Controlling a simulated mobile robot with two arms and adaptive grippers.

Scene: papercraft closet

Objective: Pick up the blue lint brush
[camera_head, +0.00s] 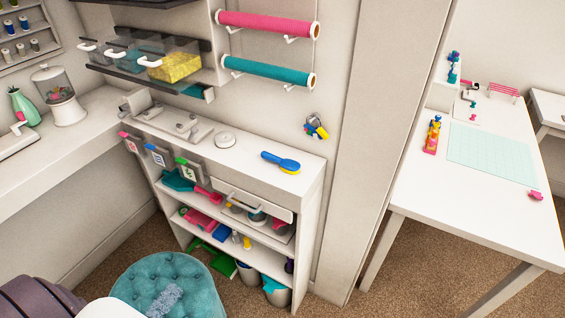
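A blue brush with a yellow part (281,161) lies on the white top of a low shelf unit (245,165), toward its right end. It looks like the lint brush, and nothing touches or covers it. Neither of my grippers shows in the head view.
A teal tufted stool (200,288) with a fuzzy grey-blue item (164,301) stands in front of the shelf. Fabric rolls (268,24) hang on the wall above. A white table (470,205) with a mint mat (492,153) stands at right. Brown carpet (408,265) lies between.

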